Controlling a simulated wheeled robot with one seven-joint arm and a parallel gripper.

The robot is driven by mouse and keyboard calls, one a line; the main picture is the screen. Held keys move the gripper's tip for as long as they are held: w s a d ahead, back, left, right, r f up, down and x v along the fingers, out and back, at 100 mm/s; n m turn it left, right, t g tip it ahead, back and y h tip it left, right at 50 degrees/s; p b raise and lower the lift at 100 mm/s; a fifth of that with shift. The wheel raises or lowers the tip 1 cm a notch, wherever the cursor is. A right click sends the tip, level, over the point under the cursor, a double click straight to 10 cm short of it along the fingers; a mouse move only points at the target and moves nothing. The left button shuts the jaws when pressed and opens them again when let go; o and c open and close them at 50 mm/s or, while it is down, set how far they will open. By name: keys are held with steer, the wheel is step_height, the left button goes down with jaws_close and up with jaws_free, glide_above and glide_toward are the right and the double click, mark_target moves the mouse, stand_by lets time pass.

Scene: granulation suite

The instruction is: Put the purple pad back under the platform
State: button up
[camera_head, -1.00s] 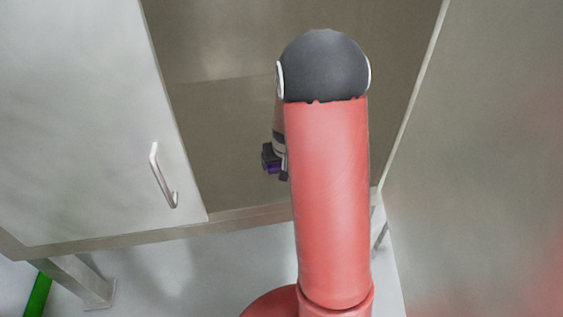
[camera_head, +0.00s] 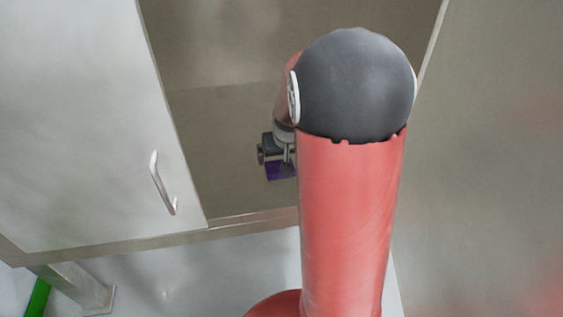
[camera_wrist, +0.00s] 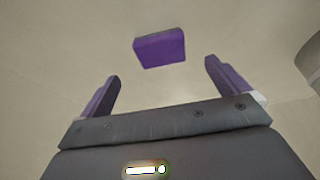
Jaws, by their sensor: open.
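The purple pad (camera_wrist: 159,47) shows in the wrist view as a small block on a pale beige surface, with a darker top face. It lies ahead of my gripper (camera_wrist: 160,74), roughly centred between the two purple fingers. The fingers are spread apart with nothing between them, and a gap shows between them and the pad. In the head view my gripper (camera_head: 281,168) is low inside the cabinet, partly hidden behind my arm. The purple there may be fingers or pad; I cannot tell which. I cannot make out the platform for certain.
The cabinet (camera_head: 225,215) stands open between a left door (camera_head: 80,120) with a metal handle (camera_head: 162,183) and a large panel (camera_head: 490,160) on the right. A grey rounded object (camera_wrist: 311,62) sits at the wrist view's right edge. A green strip (camera_head: 37,298) shows bottom left.

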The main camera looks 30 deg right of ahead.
steer(key=s+a+r+n, duration=0.2)
steer(key=s+a+r, duration=0.7)
steer(key=s+r, duration=0.15)
steer(key=s+a+r, duration=0.1)
steer(key=s+a, duration=0.1)
steer(key=s, duration=0.4)
steer(key=s+a+r+n+t+y, duration=0.1)
steer(key=s+a+r, duration=0.1)
steer(key=s, duration=0.3)
steer(key=shift+s+a, duration=0.35)
steer(key=shift+a, duration=0.3)
steer(key=shift+r, duration=0.1)
steer(key=shift+c, duration=0.4)
